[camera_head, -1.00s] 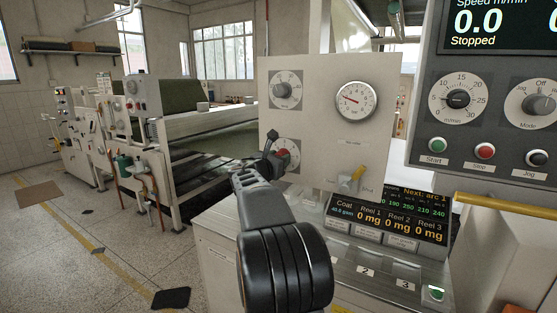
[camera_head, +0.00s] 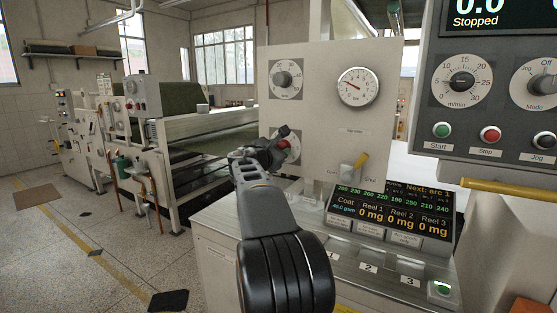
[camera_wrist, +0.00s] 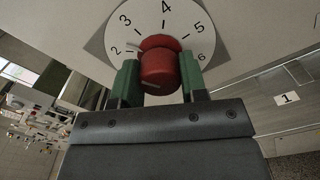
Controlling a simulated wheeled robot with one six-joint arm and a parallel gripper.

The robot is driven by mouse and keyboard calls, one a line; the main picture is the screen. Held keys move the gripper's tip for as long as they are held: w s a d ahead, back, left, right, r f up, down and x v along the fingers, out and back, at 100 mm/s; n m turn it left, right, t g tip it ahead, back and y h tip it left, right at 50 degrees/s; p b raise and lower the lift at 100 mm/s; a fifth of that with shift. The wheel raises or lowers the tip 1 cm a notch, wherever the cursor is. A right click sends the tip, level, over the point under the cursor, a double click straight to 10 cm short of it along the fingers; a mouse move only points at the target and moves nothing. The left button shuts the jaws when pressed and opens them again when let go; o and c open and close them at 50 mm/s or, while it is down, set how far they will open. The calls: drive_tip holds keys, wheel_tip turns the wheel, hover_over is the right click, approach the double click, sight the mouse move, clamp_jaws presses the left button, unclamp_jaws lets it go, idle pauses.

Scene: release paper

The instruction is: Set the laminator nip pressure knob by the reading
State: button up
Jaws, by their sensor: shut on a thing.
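The red knob (camera_wrist: 158,66) sits on a white dial (camera_wrist: 185,22) whose visible numbers run from 2 to 6. My gripper (camera_wrist: 160,82) has its green fingers closed on the two sides of the knob in the wrist view. A pale pointer tip shows at the knob's left, between 2 and 3. In the head view, my gripper (camera_head: 280,146) reaches the lower dial on the cream panel (camera_head: 335,140) and hides most of it. The round gauge (camera_head: 358,86) at upper right of that panel has its red needle toward the upper left; its numbers are too small to read.
A dark knob (camera_head: 284,79) is above on the same panel. A yellow-handled lever (camera_head: 354,167) and a reel display (camera_head: 392,212) reading 0 mg stand to the right. The grey control box (camera_head: 490,105) juts out at right. Open floor lies at left.

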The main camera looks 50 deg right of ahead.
drive_tip(key=m+b, duration=0.2)
drive_tip(key=shift+f+m, duration=0.25)
drive_tip(key=shift+m, duration=0.05)
drive_tip(key=shift+r+m+b, duration=0.15)
drive_tip(key=shift+m+b, duration=0.95)
drive_tip(key=shift+m, duration=0.2)
drive_tip(key=shift+r, duration=0.1)
drive_tip(key=o, duration=0.9)
drive_tip(key=b+v, duration=0.2)
drive_tip(key=v, duration=1.1)
drive_tip(key=shift+s+a+b, duration=0.1)
drive_tip(key=shift+a+b, duration=0.25)
drive_tip(key=shift+a, duration=0.05)
